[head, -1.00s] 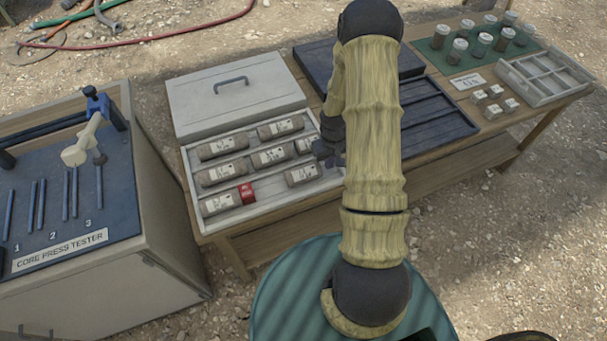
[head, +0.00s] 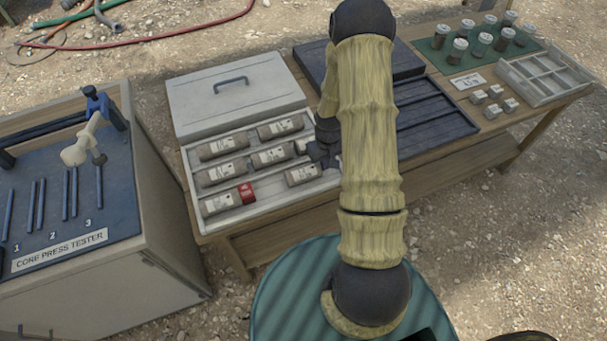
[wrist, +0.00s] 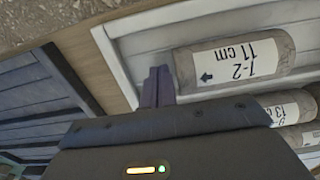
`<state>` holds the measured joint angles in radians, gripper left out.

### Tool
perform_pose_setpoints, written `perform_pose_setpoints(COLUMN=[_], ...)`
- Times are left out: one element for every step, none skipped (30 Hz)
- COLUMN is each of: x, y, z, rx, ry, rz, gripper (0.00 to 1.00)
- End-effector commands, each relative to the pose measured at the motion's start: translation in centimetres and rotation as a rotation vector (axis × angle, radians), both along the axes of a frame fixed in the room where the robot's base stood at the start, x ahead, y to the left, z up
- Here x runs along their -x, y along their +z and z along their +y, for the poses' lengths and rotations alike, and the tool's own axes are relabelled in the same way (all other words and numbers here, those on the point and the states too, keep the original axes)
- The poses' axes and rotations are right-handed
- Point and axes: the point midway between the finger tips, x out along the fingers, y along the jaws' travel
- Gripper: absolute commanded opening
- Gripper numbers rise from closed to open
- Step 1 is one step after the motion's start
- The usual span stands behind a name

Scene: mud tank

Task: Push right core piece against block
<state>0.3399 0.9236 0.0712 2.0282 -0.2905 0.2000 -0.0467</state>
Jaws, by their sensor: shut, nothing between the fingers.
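The right core piece (head: 303,175) lies in the front row of the white core tray (head: 262,212), near its right end. In the wrist view this grey cylinder (wrist: 235,60) bears a label "1-2 11 cm" with an arrow. The red block (head: 247,193) sits further left in the same row, against another core piece (head: 220,203). A bare gap separates the block from the right piece. My gripper (wrist: 157,85) is shut and empty, its fingers beside the right piece's outer end, inside the tray's end wall. I cannot tell whether they touch the piece. The head view partly hides my gripper (head: 326,160).
Several core pieces (head: 271,155) lie in the rows behind. The tray's grey lid (head: 200,98) stands behind it. A dark slatted tray (head: 440,125) lies to the right, and the press tester (head: 70,210) stands to the left.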

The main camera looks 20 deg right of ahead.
Motion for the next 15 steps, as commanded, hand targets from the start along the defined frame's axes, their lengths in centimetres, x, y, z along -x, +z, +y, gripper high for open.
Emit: perform_pose_setpoints(x=[0.0, 0.0, 0.0, 0.0, 0.0, 0.0, 0.0, 0.0, 0.0, 0.0, 0.0, 0.0, 0.0, 0.0, 0.0], y=[0.0, 0.0, 0.0, 0.0, 0.0, 0.0, 0.0, 0.0, 0.0, 0.0, 0.0, 0.0, 0.0, 0.0, 0.0], z=[0.2, 0.3, 0.5, 0.6, 0.7, 0.8, 0.9, 1.0, 1.2, 1.3, 1.5, 1.6, 1.7, 1.8, 2.0], rx=[0.000, 0.000, 0.000, 0.000, 0.000, 0.000, 0.000, 0.000, 0.000, 0.000, 0.000, 0.000, 0.000, 0.000, -0.001], ry=[0.001, 0.002, 0.002, 0.001, 0.001, 0.001, 0.001, 0.001, 0.001, 0.001, 0.001, 0.001, 0.000, 0.000, 0.000], rz=[0.000, 0.000, 0.000, 0.000, 0.000, -0.001, -0.001, -0.001, -0.001, -0.001, -0.001, -0.001, -0.001, -0.001, -0.001], gripper=[0.00, 0.00, 0.00, 0.00, 0.00, 0.00, 0.00, 0.00, 0.00, 0.00, 0.00, 0.00, 0.00, 0.00, 0.00])
